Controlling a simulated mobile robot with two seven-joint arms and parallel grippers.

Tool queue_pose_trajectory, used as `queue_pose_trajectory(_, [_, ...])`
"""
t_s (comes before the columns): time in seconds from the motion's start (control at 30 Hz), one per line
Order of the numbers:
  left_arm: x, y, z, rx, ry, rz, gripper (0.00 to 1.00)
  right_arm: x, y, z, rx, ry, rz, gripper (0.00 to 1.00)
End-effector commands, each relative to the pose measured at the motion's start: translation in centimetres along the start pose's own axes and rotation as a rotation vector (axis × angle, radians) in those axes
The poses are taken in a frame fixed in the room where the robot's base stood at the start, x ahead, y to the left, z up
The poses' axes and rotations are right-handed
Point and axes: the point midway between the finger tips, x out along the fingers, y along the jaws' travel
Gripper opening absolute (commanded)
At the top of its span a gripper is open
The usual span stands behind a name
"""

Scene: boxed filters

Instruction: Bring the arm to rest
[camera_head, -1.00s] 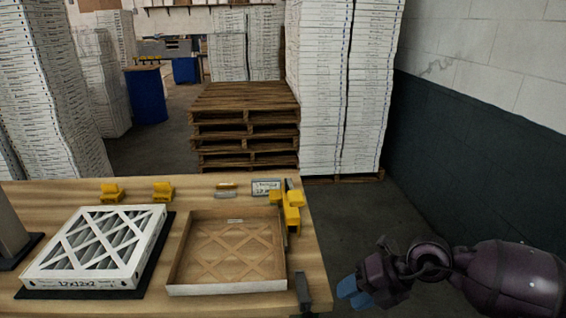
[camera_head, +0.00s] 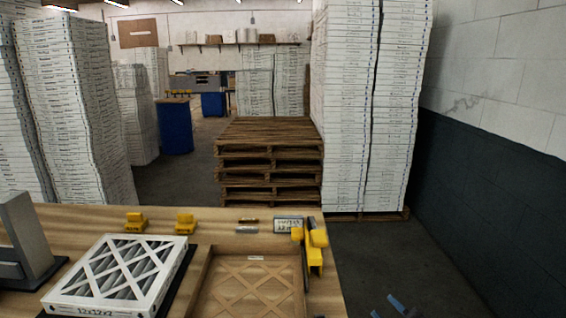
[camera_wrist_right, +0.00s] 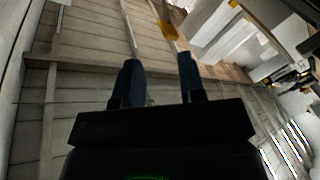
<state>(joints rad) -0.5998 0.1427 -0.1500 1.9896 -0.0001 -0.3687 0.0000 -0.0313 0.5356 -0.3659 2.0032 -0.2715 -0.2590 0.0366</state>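My right gripper (camera_head: 391,306) shows only its blue fingertips at the bottom edge of the head view, to the right of the workbench (camera_head: 335,300) and apart from it. In the right wrist view my right gripper (camera_wrist_right: 158,78) has its two dark fingers spread, with nothing held between them. The rest of the right arm is below the head view. My left gripper and left arm are not in view.
On the bench are a white pleated filter (camera_head: 120,275), an open cardboard box (camera_head: 250,285), yellow clamps (camera_head: 316,245) and a grey stand (camera_head: 25,240). Stacked pallets (camera_head: 268,165) and tall white box stacks (camera_head: 370,110) stand behind. Floor between bench and right wall is clear.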

Motion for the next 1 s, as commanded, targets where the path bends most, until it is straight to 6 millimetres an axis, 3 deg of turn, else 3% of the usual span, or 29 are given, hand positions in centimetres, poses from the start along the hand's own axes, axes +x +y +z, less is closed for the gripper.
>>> queue_pose_trajectory(0.03, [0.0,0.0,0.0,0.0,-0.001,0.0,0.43,-1.4,-1.3,2.1,0.097,-0.08,0.005,0.37])
queue_pose_trajectory(0.2, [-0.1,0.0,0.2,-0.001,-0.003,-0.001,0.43,-6.7,-5.3,7.9,0.384,-0.299,0.025,0.37])
queue_pose_trajectory(0.4, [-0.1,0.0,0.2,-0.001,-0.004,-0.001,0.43,-13.9,-9.7,12.4,0.609,-0.481,0.089,0.37])
queue_pose_trajectory(0.53, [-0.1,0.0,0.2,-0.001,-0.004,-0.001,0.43,-17.7,-12.0,13.9,0.668,-0.566,0.116,0.37])
queue_pose_trajectory(0.7, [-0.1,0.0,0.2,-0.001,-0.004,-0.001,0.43,-20.2,-13.7,14.5,0.694,-0.619,0.115,0.37])
queue_pose_trajectory(1.0, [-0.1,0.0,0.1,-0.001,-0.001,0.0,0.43,-20.6,-13.9,14.6,0.693,-0.626,0.112,0.37])
